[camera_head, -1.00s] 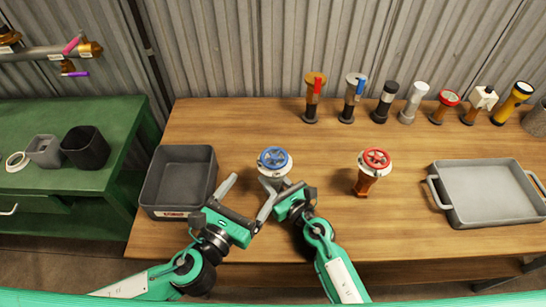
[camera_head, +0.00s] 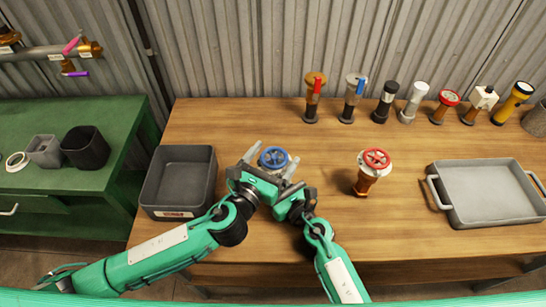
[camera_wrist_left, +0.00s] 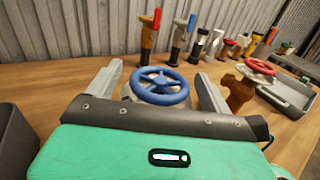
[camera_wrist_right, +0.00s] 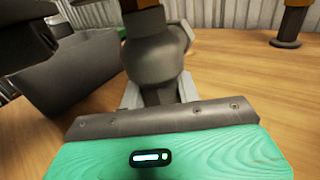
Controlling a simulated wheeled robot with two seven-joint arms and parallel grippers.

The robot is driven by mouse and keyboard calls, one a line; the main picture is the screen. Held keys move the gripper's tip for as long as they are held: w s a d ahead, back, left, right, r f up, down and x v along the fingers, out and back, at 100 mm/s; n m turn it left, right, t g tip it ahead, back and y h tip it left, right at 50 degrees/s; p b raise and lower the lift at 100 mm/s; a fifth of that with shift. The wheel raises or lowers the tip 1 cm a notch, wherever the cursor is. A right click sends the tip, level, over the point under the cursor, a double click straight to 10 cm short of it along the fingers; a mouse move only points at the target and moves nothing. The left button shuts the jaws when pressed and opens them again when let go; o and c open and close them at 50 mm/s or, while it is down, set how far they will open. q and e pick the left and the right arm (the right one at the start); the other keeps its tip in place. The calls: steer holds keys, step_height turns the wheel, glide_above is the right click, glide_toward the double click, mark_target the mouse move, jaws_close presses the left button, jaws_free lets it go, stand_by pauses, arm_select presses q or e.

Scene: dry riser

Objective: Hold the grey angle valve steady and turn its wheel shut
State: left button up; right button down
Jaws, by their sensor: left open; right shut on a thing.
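The grey angle valve with a blue wheel (camera_head: 273,158) stands upright on the wooden table, left of the middle. In the right wrist view its grey body (camera_wrist_right: 155,58) fills the space between the fingers of my right gripper (camera_wrist_right: 160,95), which is shut on it. My left gripper (camera_head: 270,157) is open, its fingers on either side of the blue wheel and apart from it. In the left wrist view the wheel (camera_wrist_left: 160,85) sits between the two open fingers (camera_wrist_left: 162,88). The valve's base is mostly hidden by my grippers in the head view.
A brown valve with a red wheel (camera_head: 376,160) stands to the right. A dark grey bin (camera_head: 207,190) is close on the left, and a grey tray (camera_head: 490,218) lies far right. Several valves and torches, including a yellow torch (camera_head: 521,92), line the back. Table between is clear.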

arm_select(q)
steer(key=c, duration=1)
steer(key=shift+o, duration=0.2)
